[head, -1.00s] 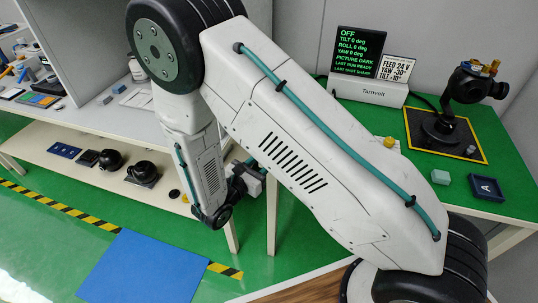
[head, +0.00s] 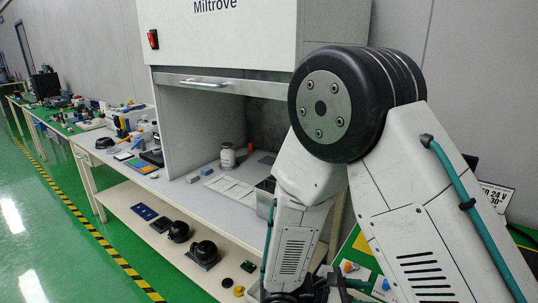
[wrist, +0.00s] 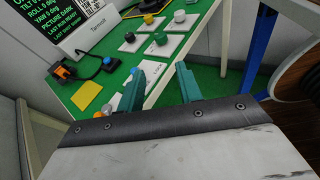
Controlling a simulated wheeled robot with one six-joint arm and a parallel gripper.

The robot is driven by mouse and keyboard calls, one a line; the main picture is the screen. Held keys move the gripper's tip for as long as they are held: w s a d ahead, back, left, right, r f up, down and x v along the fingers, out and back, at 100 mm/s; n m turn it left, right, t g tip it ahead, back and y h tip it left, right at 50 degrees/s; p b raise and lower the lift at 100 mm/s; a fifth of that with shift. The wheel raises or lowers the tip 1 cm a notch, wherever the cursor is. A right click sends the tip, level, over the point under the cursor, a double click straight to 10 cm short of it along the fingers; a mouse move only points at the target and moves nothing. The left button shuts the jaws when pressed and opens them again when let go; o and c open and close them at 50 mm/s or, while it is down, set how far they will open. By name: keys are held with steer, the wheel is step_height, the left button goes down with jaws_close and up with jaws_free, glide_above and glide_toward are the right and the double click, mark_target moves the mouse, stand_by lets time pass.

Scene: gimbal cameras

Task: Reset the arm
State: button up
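My arm fills the right side of the head view, folded with its elbow high and its forearm hanging down. My gripper (wrist: 159,82) shows in the wrist view as two teal fingers standing apart, with nothing held between them. Beyond and below the fingers is a green-topped table (wrist: 122,77). In the head view my gripper is at the bottom edge, mostly cut off, beside the bench.
The wrist view shows white plates with knobs (wrist: 160,47), a yellow square (wrist: 86,95) and a display stand (wrist: 90,33). In the head view, a cabinet (head: 225,45) stands over a white bench; its lower shelf holds black devices (head: 204,251). Green floor lies left.

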steer(key=s+d+r+m+y, duration=0.2)
steer(key=s+r+m+y, duration=0.5)
steer(key=r, duration=0.4)
steer(key=s+d+r+m+y, duration=0.2)
steer(key=s+r+m+y, duration=0.6)
steer(key=r, duration=0.4)
steer(key=shift+s+d+m+t, duration=0.3)
steer(key=shift+s+m, duration=0.45)
steer(key=shift+m, duration=0.25)
